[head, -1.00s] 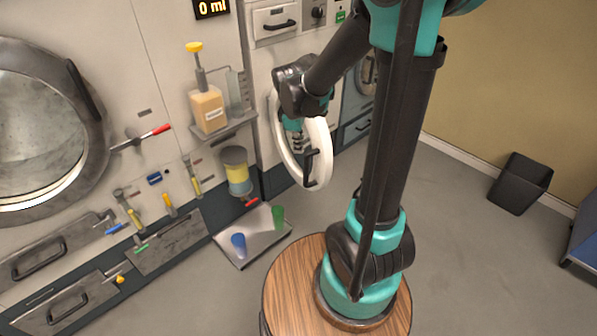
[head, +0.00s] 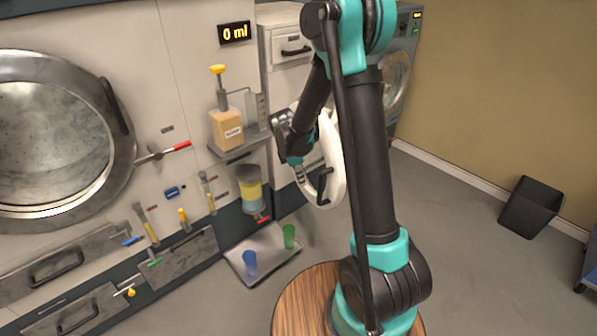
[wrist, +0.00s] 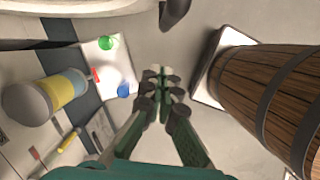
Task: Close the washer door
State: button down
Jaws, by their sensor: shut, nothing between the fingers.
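The washer door is a white ring (head: 333,158) with a dark handle (head: 324,184). In the head view it stands swung out from the front of the white washer (head: 283,43), partly hidden by my arm. My gripper (head: 297,172) is on the left side of the door ring, close to it; I cannot tell whether they touch. In the wrist view the fingers of my gripper (wrist: 163,75) are together with nothing between them, and the pale door rim (wrist: 85,8) crosses the top left.
A tray (head: 268,258) with a blue and a green cup lies on the floor below. A large machine with a round door (head: 122,130) fills the left. A shelf (head: 245,145) with a soap bottle juts out. A black bin (head: 530,207) stands right. Open floor lies between.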

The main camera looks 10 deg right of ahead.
jog(key=shift+w+d+f, duration=0.15)
jog(key=shift+d+f, duration=0.2)
jog(key=shift+d, duration=0.4)
jog(key=shift+w+d+f, duration=0.1)
jog(key=shift+d+f, duration=0.2)
jog(key=shift+d, duration=0.45)
jog(key=shift+w+d+f, duration=0.15)
jog(key=shift+d+f, duration=0.2)
jog(key=shift+d, duration=0.4)
jog(key=shift+d, duration=0.1)
